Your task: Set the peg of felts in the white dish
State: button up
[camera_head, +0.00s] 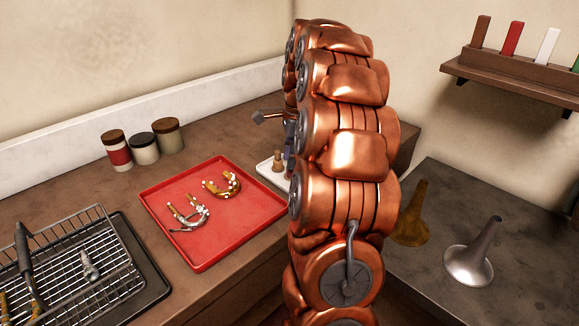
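The white dish (264,169) stands on the brown bench just right of the red tray. Its right side is hidden behind my copper arm. A small tan, peg-like piece (277,161) stands upright in the visible part of the dish. Whether it is the peg of felts I cannot tell. My gripper (289,140) is mostly hidden behind my arm; only small grey parts show above the dish's right side. A dark upright piece shows just below them, too small and covered to identify. Whether the gripper is open or holds anything cannot be seen.
The red tray (160,222) holds two curved brass and silver tube parts. Several lidded jars (143,149) stand behind it. A wire rack (70,262) is at left. Two horn bells (470,262) stand on the dark right counter, below a wooden shelf (510,72).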

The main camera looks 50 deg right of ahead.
notch_tip(320, 180, up, 8)
jog(key=b, duration=0.1)
jog(key=shift+s+d+r, duration=0.25)
jog(key=shift+s+d, duration=0.05)
jog(key=shift+d, duration=0.1)
jog(key=shift+a, duration=0.1)
jog(key=s+a+f+n+g, duration=0.1)
jog(key=s+a+f+n, duration=0.15)
jog(key=a+n, duration=0.7)
jog(key=s+a+f+n, duration=0.2)
jog(key=s+a+n, duration=0.2)
jog(key=a, duration=1)
jog(key=s+a+f+n, duration=0.3)
jog(key=s, duration=0.3)
jog(key=s+a+f+n+g, duration=0.1)
jog(key=s+a+f+n, duration=0.2)
jog(key=s, duration=0.3)
jog(key=s+a+f+n+h, duration=0.1)
jog(key=s+a+f+n, duration=0.2)
jog(key=s+f+n, duration=0.1)
jog(key=shift+s+a+n+g, duration=0.35)
jog(key=shift+s+n, duration=0.4)
jog(key=shift+s, duration=0.35)
